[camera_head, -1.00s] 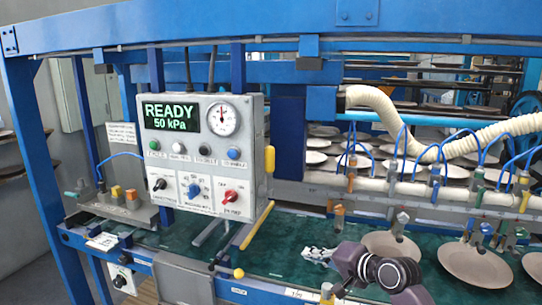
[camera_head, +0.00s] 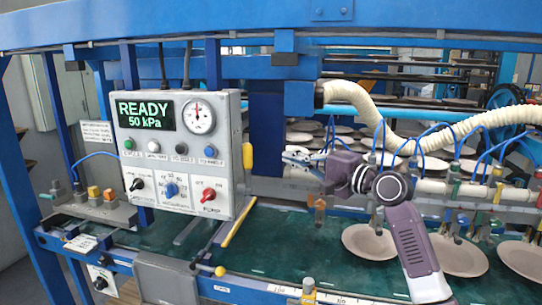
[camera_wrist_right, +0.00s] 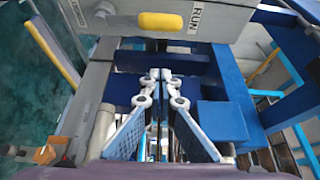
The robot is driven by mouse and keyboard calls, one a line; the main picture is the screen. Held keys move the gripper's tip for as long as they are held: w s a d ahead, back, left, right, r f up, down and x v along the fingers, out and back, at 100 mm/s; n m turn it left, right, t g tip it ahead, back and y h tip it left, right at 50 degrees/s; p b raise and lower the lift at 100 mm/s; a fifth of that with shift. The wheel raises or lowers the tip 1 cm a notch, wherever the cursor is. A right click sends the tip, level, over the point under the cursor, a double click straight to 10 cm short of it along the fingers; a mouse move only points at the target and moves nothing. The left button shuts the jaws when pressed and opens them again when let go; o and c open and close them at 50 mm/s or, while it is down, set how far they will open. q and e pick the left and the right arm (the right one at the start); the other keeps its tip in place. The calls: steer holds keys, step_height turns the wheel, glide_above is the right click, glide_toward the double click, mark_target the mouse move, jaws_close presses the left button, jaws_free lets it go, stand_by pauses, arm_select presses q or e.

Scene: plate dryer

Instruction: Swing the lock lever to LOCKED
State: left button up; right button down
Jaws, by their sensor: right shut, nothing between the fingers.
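The control box (camera_head: 180,155) shows READY 50 kPa. A short yellow handle (camera_head: 247,156) sticks out from its right side. The wrist view shows this handle (camera_wrist_right: 160,22) at the top, with a RUN label (camera_wrist_right: 196,18) beside it. It looks like the lock lever; no LOCKED label is legible. My right gripper (camera_head: 290,156) is shut and empty, to the right of the handle and apart from it. In the wrist view its fingertips (camera_wrist_right: 160,76) meet below the handle in the picture. My left gripper is not in view.
A yellow bar (camera_head: 238,222) and a yellow-knobbed rod (camera_head: 220,270) stand below the box. A blue post (camera_head: 267,135) is behind my right fingers. A ribbed hose (camera_head: 370,105) and plates (camera_head: 370,241) lie to the right.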

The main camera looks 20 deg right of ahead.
steer(key=p+x, duration=0.3)
steer(key=x, duration=0.7)
steer(key=s+a+p, duration=0.2)
steer(key=s, duration=0.1)
steer(key=shift+s+a, duration=0.15)
steer(key=shift+a, duration=0.15)
